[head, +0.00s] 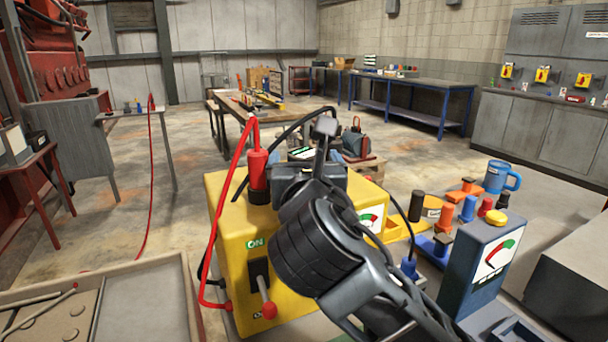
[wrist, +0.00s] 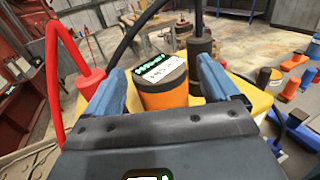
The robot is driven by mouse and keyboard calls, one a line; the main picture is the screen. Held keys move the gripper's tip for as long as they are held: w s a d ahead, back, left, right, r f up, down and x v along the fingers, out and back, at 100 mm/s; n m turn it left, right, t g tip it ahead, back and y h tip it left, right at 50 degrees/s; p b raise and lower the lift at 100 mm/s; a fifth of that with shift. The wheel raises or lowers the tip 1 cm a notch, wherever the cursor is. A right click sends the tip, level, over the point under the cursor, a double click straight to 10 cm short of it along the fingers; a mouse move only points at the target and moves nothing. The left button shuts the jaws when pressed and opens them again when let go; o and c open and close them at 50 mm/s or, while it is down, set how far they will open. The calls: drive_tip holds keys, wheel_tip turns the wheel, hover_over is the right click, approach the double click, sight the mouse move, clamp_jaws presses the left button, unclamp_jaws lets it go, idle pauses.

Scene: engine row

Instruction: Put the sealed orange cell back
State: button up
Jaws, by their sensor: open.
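The orange cell (wrist: 165,98) is a short cylinder with a dark cap and a white label with green marks. It stands at the top of the yellow box (head: 232,268), between my gripper's blue fingers in the wrist view. My gripper (wrist: 160,70) is open, a finger on either side of the cell; whether they touch it is unclear. In the head view my gripper (head: 310,172) is over the box, and my arm hides most of the cell. A red plug (head: 258,168) with a red cable stands left of the cell; a dark plug (wrist: 200,55) stands behind right.
The box has an ON label and a red-tipped lever (head: 268,310). At right are a blue gauge unit (head: 484,262), several coloured cylinders, including an orange one (head: 446,217), and a blue mug (head: 497,178). A shallow tray (head: 150,265) is at lower left. Cables loop near my gripper.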

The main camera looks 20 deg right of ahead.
drive_tip(key=shift+w+d, duration=0.25)
drive_tip(key=shift+w, duration=0.35)
drive_tip(key=shift+c, duration=0.4)
drive_tip(key=c, duration=1.3)
clamp_jaws()
drive_tip(key=shift+r, duration=0.15)
